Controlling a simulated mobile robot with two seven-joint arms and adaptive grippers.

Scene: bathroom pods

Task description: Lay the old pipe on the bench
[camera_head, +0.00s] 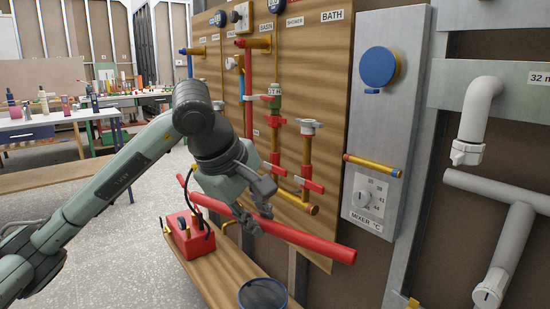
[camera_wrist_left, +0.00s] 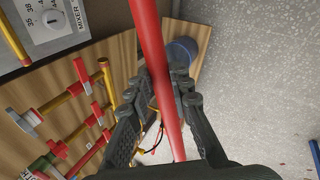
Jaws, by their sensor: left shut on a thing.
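The old pipe is a long red pipe (camera_head: 310,241), held at a slant, its right end lower in the head view. My left gripper (camera_head: 262,207) is shut on it near its middle. In the wrist view the pipe (camera_wrist_left: 149,30) runs between the dark fingers (camera_wrist_left: 166,85). The bench (camera_head: 222,280) is a wooden plank below, along the wall panel. The pipe appears above the bench, not resting on it; the exact gap is hard to tell. My right gripper is not in view.
On the bench stand a red box (camera_head: 183,241) with a black cable and a blue-rimmed bucket (camera_head: 262,295). Valves and pipes stick out of the wooden wall panel (camera_head: 330,130) close behind. A metal mixer panel (camera_head: 375,140) is at right. Bare bench shows between box and bucket.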

